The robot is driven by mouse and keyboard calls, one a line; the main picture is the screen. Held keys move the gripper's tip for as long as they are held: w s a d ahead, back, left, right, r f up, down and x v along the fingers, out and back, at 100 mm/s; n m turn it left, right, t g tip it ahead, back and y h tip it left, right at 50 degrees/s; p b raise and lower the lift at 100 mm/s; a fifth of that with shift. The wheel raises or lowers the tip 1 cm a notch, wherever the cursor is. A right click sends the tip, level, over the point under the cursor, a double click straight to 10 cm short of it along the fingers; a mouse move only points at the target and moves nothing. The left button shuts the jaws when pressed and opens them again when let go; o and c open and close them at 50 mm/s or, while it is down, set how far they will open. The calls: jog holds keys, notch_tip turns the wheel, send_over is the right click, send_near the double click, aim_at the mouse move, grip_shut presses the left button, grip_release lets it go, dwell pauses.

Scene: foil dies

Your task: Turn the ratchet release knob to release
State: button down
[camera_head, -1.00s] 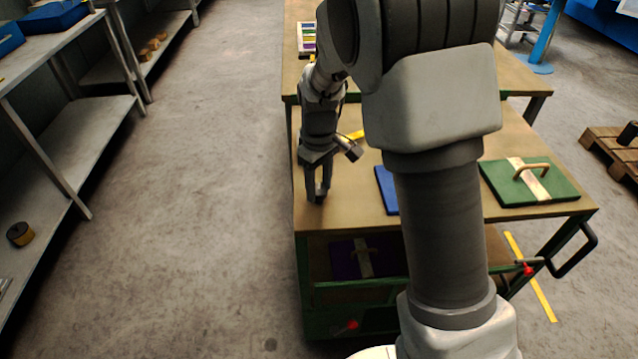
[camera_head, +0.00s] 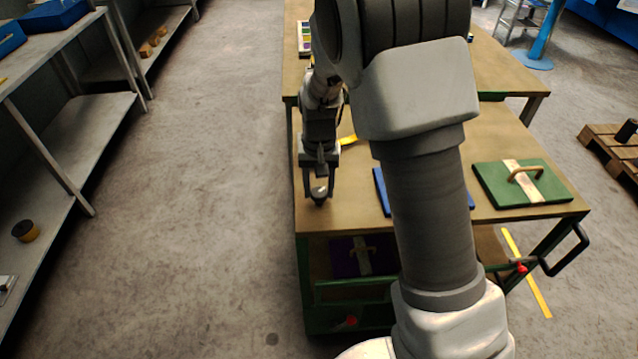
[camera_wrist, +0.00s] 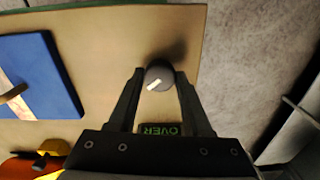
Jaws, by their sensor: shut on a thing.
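A dark round knob (camera_wrist: 163,69) with a pale pointer line stands on the tan cart top near its edge, between my fingertips in the wrist view. The pale line points toward the lower left. My gripper (camera_wrist: 159,75) is shut on the knob, one finger on each side. In the head view my gripper (camera_head: 319,194) is at the left front corner of the cart top, with the knob (camera_head: 319,197) between its fingers. A small dark display with green letters reading "OVER", upside down in the wrist view (camera_wrist: 160,129), lies close by the knob.
A blue plate (camera_head: 381,192) and a green plate with a handle (camera_head: 489,187) lie on the cart top (camera_head: 345,225) to the right. A purple plate (camera_head: 343,262) is on the lower shelf. Red knobs show on the cart frame. Floor is clear at left.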

aim_at(319, 192)
jog(key=m+p, duration=0.1)
jog(key=m, duration=0.3)
jog(key=shift+r+p, duration=0.15)
jog(key=shift+p, duration=0.15)
jog(key=shift+m+p, duration=0.6)
jog(key=shift+m, duration=1.2)
jog(key=shift+c, duration=1.7)
grip_release()
notch_tip(319, 192, up, 17)
jog(key=p, duration=0.1)
jog(key=shift+p, duration=0.35)
jog(key=shift+r, duration=0.15)
